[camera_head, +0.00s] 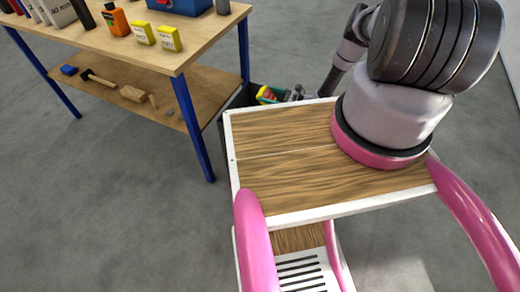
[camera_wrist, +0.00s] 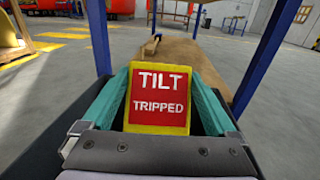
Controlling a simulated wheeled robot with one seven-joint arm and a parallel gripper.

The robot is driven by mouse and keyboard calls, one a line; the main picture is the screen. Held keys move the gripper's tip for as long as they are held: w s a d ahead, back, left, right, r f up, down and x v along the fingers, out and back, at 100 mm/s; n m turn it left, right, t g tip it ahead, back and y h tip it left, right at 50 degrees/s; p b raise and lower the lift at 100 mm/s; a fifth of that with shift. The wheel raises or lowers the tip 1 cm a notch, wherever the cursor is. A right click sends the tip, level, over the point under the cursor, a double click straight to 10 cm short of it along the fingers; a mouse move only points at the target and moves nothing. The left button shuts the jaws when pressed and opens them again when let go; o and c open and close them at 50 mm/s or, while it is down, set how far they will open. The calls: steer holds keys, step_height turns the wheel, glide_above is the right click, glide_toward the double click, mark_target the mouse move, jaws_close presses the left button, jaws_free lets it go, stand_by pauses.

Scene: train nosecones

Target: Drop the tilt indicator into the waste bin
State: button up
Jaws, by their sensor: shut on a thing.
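The tilt indicator (camera_wrist: 158,95) is a yellow block with a red face reading "TILT TRIPPED". My gripper (camera_wrist: 160,88) is shut on it, with a teal finger on each side. In the head view the yellow and red indicator (camera_head: 267,94) shows just past the far edge of my wooden-topped base, with part of my gripper (camera_head: 272,96) beside it. A dark bin-like container (camera_head: 238,103) stands there, and the indicator appears over or within its opening. My base hides its lower part, and I cannot tell the indicator's height in it.
A workbench (camera_head: 150,52) with blue legs stands at the left, carrying an orange bottle (camera_head: 116,20), yellow boxes (camera_head: 169,39) and a blue case (camera_head: 180,5). Its lower shelf (camera_head: 150,85) holds a mallet and wooden pieces. One bench leg (camera_head: 192,125) is close to the container.

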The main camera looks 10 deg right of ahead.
steer(key=shift+f, duration=0.5)
steer(key=o, duration=1.2)
steer(key=shift+c, duration=0.2)
steer(key=v, duration=1)
steer(key=shift+s+d, duration=0.2)
steer(key=shift+d, duration=0.15)
